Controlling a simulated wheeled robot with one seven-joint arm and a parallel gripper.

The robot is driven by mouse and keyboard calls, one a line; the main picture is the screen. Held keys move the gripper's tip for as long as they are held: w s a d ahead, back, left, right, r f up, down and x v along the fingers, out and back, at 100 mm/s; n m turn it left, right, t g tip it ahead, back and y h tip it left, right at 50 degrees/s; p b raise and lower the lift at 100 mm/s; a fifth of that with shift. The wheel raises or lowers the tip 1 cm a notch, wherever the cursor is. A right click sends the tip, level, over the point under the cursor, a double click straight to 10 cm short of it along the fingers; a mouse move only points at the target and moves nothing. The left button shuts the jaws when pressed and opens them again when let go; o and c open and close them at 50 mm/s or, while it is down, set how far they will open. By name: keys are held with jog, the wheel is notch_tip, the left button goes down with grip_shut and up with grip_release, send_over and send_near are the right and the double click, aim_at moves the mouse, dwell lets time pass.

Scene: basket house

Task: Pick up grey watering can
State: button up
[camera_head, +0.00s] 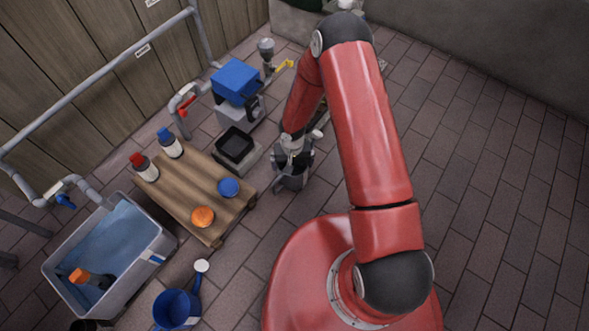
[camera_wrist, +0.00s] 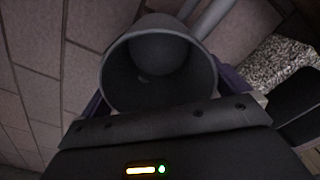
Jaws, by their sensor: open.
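The grey watering can (camera_head: 291,180) stands upright on the brick paving below my gripper, right of the wooden pallet. In the wrist view I look into the open, round mouth of the can (camera_wrist: 158,65), with a grey tube running off to the upper right. My gripper (camera_head: 293,154) points down at the can and partly covers it in the head view. The gripper is open. In the wrist view dark purplish finger parts show at the left and right of the can's rim. Whether they touch its wall is hidden.
A low wooden pallet (camera_head: 181,185) bears bottles and an orange and a blue lid. A black tray on a grey block (camera_head: 238,158) is close left of the can. A blue watering can (camera_head: 175,309) and a water tub (camera_head: 150,245) are lower left. Paving at right is clear.

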aim_at(297, 164)
jog(key=shift+f, duration=1.55)
jog(key=c, duration=0.7)
jog(key=shift+r, duration=0.15)
